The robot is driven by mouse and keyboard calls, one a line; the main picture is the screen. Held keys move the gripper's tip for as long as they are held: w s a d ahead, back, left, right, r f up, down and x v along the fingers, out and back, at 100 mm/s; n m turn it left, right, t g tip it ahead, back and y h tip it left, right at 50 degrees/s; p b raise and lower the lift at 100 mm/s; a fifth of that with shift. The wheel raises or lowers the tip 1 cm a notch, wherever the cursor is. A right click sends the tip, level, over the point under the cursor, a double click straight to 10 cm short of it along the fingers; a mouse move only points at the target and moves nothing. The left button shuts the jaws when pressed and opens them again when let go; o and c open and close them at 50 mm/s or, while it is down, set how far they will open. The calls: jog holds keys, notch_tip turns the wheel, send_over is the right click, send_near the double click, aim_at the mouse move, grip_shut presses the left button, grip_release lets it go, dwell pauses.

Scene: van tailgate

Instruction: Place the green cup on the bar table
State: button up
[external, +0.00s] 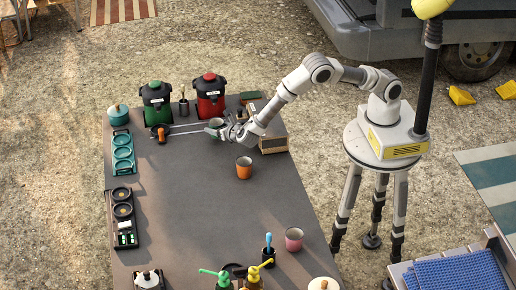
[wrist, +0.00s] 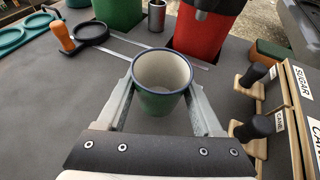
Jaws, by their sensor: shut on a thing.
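The green cup (wrist: 160,101) has a dark blue rim and a pale inside, and is upright and empty in the wrist view. My gripper (wrist: 160,90) is shut on it, one finger on each side. In the external view the cup (external: 216,123) is at the far end of the dark bar table (external: 195,205), in front of the red dispenser. My gripper (external: 222,130) reaches it from the right. I cannot tell whether the cup's base touches the table.
A red dispenser (external: 209,98) and a green dispenser (external: 156,103) stand behind the cup. A wooden box (external: 273,145) is to its right. An orange cup (external: 244,168) and a pink cup (external: 294,239) stand nearer. The table's middle is clear.

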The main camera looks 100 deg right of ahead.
jog(key=shift+f, duration=1)
jog(key=shift+f, duration=0.1)
jog(key=shift+f, duration=0.2)
jog(key=o, duration=1.1)
jog(key=shift+r, duration=0.1)
